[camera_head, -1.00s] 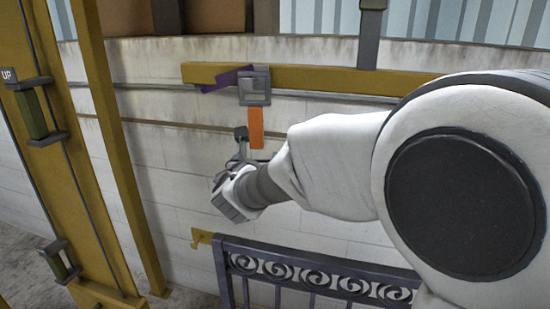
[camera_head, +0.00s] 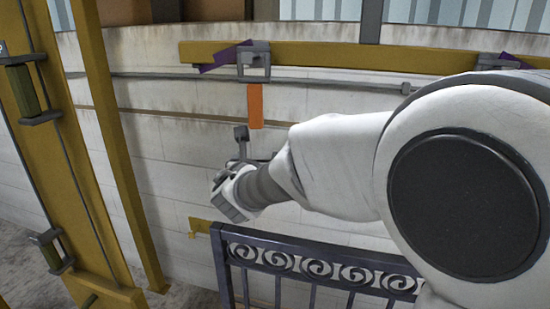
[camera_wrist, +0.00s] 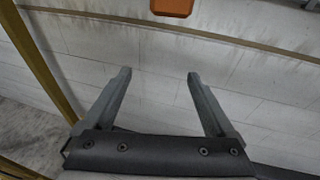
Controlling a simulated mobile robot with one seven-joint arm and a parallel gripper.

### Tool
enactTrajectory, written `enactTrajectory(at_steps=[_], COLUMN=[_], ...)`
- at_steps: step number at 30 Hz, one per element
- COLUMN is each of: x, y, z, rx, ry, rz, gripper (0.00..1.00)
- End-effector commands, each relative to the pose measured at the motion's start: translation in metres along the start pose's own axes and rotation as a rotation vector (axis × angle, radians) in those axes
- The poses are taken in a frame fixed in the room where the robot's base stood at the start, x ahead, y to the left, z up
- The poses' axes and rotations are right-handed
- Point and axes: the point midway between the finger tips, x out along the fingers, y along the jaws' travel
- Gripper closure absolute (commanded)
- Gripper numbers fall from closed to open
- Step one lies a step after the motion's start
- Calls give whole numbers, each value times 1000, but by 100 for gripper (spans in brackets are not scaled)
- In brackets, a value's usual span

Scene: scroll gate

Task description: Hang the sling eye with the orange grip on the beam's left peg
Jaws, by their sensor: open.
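The yellow beam (camera_head: 350,57) runs level across the wall in the head view. A grey square eye (camera_head: 254,65) overlaps its left part, with purple material (camera_head: 222,57) beside it. The orange grip (camera_head: 255,106) hangs straight below the eye; its lower end shows at the top of the wrist view (camera_wrist: 172,6). I cannot tell whether the eye sits on a peg. My gripper (camera_wrist: 158,76) is open, with nothing between its fingers. In the head view it is below the grip and apart from it, partly hidden by my wrist.
A grey fitting with purple material (camera_head: 498,61) is at the beam's right, partly behind my arm. A dark scrollwork gate (camera_head: 320,268) stands below my arm. Yellow posts (camera_head: 118,150) stand at left. A grey rail (camera_head: 330,82) runs along the wall under the beam.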

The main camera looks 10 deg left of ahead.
Motion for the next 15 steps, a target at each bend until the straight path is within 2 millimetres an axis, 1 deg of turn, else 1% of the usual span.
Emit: enactTrajectory(at_steps=[6,15], x=[-4,-32], y=[1,8], z=[0,-6], rx=[0,0], ry=[0,0], rz=[1,3], gripper=[10,10])
